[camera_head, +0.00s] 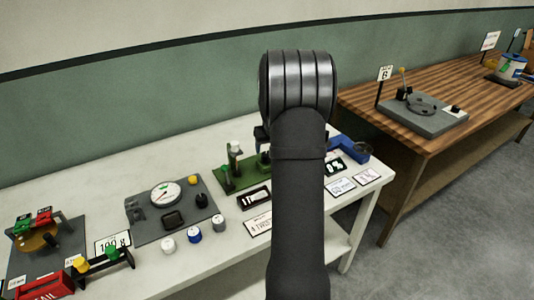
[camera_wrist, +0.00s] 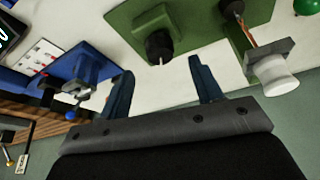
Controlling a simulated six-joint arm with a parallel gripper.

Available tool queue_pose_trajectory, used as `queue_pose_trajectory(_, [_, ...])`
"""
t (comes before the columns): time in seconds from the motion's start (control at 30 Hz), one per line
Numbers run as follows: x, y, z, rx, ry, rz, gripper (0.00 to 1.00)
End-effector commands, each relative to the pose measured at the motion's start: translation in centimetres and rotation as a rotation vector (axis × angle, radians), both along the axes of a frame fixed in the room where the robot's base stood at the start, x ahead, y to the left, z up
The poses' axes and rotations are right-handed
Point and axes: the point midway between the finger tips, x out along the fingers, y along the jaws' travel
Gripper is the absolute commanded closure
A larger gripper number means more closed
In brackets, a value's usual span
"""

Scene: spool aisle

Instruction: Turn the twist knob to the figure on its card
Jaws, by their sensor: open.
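In the wrist view a round black knob (camera_wrist: 158,45) with a small pale mark on its rim sits on a green block. My gripper (camera_wrist: 162,65) has two blue fingers spread apart, with the knob showing between and beyond their tips. Nothing is between the fingers, and I cannot tell how far the knob is from them. In the head view my arm hides most of the gripper and this knob. A dark card with white figures (camera_head: 333,167) lies right of my arm; its figure is too small to read surely.
The green board (camera_head: 228,184) also carries a post with a white cap (camera_wrist: 275,76). A blue device (camera_head: 350,149) stands at the right. A grey gauge panel (camera_head: 146,228) and several weights are left on the white table (camera_head: 100,192). A wooden bench (camera_head: 420,140) stands at the right.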

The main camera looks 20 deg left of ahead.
Motion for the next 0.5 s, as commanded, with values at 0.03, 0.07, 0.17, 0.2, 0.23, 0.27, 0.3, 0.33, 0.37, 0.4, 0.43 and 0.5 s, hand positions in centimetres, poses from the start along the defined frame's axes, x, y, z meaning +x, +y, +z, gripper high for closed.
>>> queue_pose_trajectory(0.03, [0.3,0.2,-1.0,0.0,0.002,0.0,0.41])
queue_pose_trajectory(0.07, [0.5,0.3,-1.5,0.0,0.001,0.0,0.41])
queue_pose_trajectory(0.17, [1.0,0.6,-2.8,0.0,0.001,0.0,0.41])
queue_pose_trajectory(0.2, [1.1,0.7,-3.2,0.001,0.0,0.0,0.41])
queue_pose_trajectory(0.23, [1.2,0.8,-3.5,0.0,0.0,0.0,0.41])
queue_pose_trajectory(0.27, [1.3,0.8,-3.7,0.001,-0.001,-0.001,0.41])
queue_pose_trajectory(0.3, [1.4,0.9,-4.0,0.001,0.001,-0.001,0.41])
queue_pose_trajectory(0.33, [1.5,0.9,-4.2,0.001,0.001,-0.001,0.41])
queue_pose_trajectory(0.37, [1.5,1.0,-4.3,0.001,0.001,-0.001,0.41])
queue_pose_trajectory(0.4, [1.6,1.0,-4.5,0.001,-0.001,-0.001,0.41])
queue_pose_trajectory(0.43, [1.6,1.0,-4.5,0.001,-0.001,-0.001,0.41])
queue_pose_trajectory(0.5, [1.6,1.0,-4.6,0.001,-0.001,-0.001,0.41])
